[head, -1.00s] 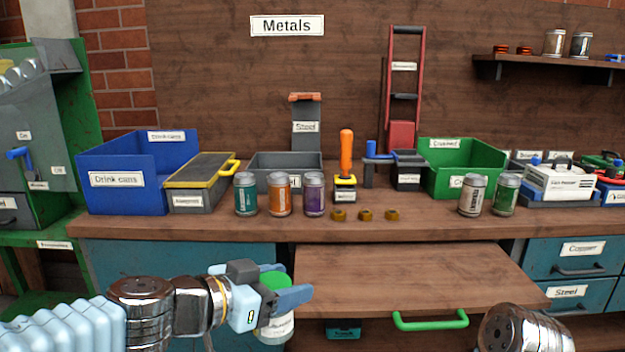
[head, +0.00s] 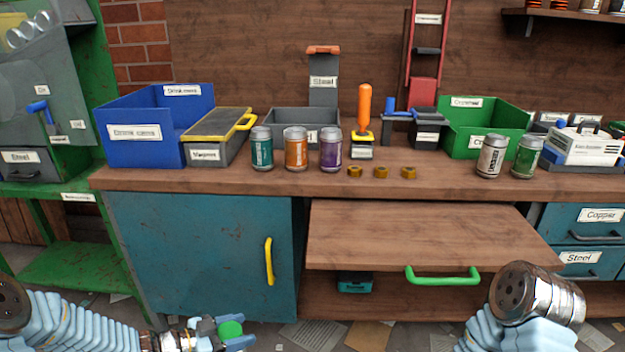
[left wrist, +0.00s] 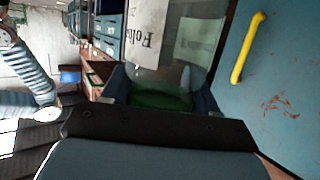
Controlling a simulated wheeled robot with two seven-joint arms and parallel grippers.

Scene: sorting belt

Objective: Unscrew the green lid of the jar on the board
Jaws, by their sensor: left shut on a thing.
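The jar's round green lid (head: 231,329) shows between the fingers of my left gripper (head: 236,338), low at the bottom edge of the head view. My left gripper is shut on the jar, in front of the blue cabinet. The jar's body is mostly hidden in the head view. In the left wrist view, clear glass and a dark green part of the jar (left wrist: 160,99) show between the fingers. The pull-out wooden board (head: 420,236) is bare. My right arm comes in at the lower right, but its gripper is out of view.
The blue cabinet (head: 200,255) has a yellow handle (head: 269,261). The board has a green handle (head: 442,277). Several cans stand along the bench (head: 230,181), with a blue bin (head: 150,135) and a green bin (head: 488,128) behind. Papers litter the floor.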

